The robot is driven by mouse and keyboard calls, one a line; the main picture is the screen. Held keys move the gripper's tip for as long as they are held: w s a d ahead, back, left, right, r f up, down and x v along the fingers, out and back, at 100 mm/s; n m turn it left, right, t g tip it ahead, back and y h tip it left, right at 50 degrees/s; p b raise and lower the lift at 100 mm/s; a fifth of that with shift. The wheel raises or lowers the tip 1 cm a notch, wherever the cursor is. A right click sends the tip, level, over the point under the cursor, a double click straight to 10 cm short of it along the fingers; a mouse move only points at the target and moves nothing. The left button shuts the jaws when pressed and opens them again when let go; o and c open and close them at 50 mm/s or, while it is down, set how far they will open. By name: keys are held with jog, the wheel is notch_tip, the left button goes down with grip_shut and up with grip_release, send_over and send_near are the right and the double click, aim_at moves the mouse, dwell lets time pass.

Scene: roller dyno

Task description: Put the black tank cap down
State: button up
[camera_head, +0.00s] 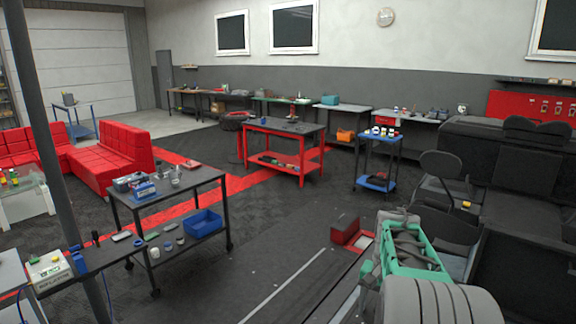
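I cannot pick out the black tank cap for certain. Small dark items lie on several tables, but they are too small to tell apart. My gripper does not show in the head camera view, so what it holds cannot be seen. A dark wheeled cart (188,185) stands at the left middle. It bears blue boxes and small parts on top, and a blue bin (203,222) and small jars on its lower shelf.
A green-framed machine (408,258) with a grey rounded part (436,303) fills the bottom right. A red box (347,230) lies beside it. A red workbench (284,131) stands mid-room, with a blue trolley (376,182) to its right. A pole (42,120) rises at left. Dark floor (270,240) is clear between.

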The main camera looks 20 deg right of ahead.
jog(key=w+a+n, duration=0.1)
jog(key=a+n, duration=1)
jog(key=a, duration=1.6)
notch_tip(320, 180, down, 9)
jog(key=b, duration=1)
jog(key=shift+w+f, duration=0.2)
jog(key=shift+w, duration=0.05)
